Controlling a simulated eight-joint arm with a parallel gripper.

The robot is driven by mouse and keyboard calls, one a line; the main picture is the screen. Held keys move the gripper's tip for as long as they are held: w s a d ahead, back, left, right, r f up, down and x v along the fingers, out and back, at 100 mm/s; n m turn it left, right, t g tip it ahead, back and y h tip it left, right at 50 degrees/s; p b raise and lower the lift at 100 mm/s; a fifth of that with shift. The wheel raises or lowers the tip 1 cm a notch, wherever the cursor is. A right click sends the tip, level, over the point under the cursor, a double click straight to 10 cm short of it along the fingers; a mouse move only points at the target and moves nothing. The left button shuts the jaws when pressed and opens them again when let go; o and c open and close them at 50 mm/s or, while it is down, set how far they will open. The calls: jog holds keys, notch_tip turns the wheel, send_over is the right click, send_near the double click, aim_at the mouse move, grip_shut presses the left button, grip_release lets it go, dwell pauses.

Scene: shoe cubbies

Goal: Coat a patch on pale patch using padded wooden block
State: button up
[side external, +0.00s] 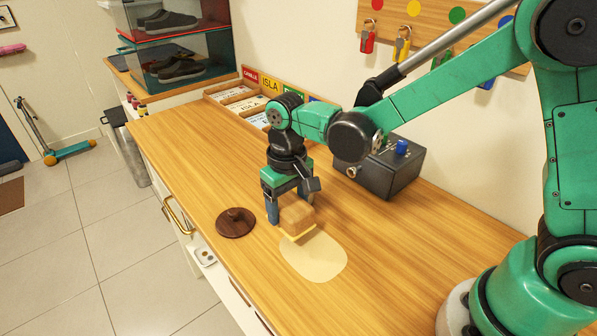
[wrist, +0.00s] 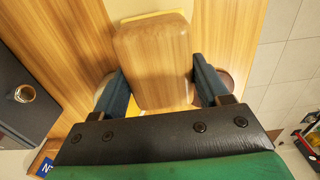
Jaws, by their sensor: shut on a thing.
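My gripper (side external: 289,198) is shut on the padded wooden block (side external: 297,216), a light brown block with a paler pad along its underside. In the wrist view the block (wrist: 153,62) sits between the two blue-grey fingers. The pale patch (side external: 314,259) is a cream, rounded area on the wooden counter. The block is at the patch's far edge, its pad low over the surface. I cannot tell whether the pad touches it. In the wrist view a pale strip (wrist: 150,16) shows beyond the block's end.
A dark brown round lid (side external: 235,222) with a knob lies left of the patch. A dark grey box (side external: 383,166) with a blue knob stands behind the gripper. A tray of name cards (side external: 240,101) sits at the back. The counter right of the patch is clear.

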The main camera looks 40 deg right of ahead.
notch_tip(320, 180, down, 2)
jog(key=shift+f, duration=0.25)
jog(key=shift+s+f, duration=0.1)
jog(key=shift+s, duration=0.2)
jog(key=s, duration=0.2)
jog(key=s+r, duration=0.1)
jog(key=s, duration=0.1)
jog(key=shift+s+f, duration=0.1)
jog(key=shift+s, duration=2.95)
jog(key=shift+w, duration=1.7)
jog(key=shift+w+d, duration=0.15)
jog(key=shift+w, duration=3.5)
jog(key=shift+s+d, duration=0.15)
jog(key=shift+s, duration=5.2)
jog(key=shift+w+r, duration=0.2)
jog(key=shift+w, duration=5.2)
jog(key=shift+f, duration=0.25)
jog(key=shift+r, duration=3.45)
